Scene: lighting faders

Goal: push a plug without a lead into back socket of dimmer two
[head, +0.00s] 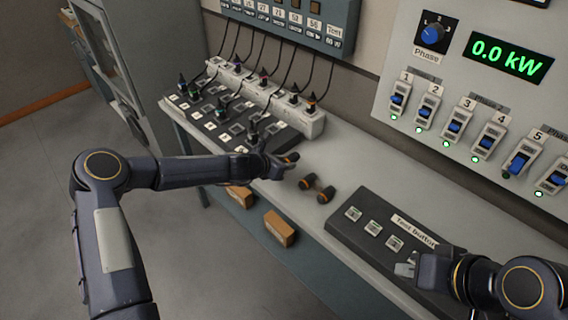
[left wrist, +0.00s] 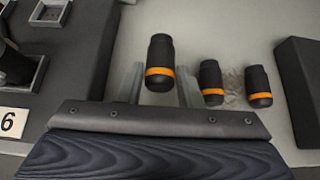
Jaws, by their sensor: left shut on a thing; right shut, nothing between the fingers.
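My left gripper (head: 282,165) is shut on a black plug with an orange band (left wrist: 160,62), and no lead shows on it. In the head view the held plug (head: 291,157) is above the bench, just right of the black socket panel (head: 240,148). Two similar plugs without leads, one nearer (head: 308,182) and one further right (head: 325,194), are on the bench beside it; the left wrist view shows both (left wrist: 211,84) (left wrist: 258,87). My right gripper (head: 405,268) is shut and empty over the test panel. I cannot read which sockets belong to dimmer two.
A pale block (head: 300,120) with several leaded plugs runs behind the socket panel; leads hang from the wall box (head: 350,30) above. In the left wrist view, a grey square socket (left wrist: 50,12) and a "6" label (left wrist: 10,122) show. A test-button panel (head: 345,228) is on the right.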

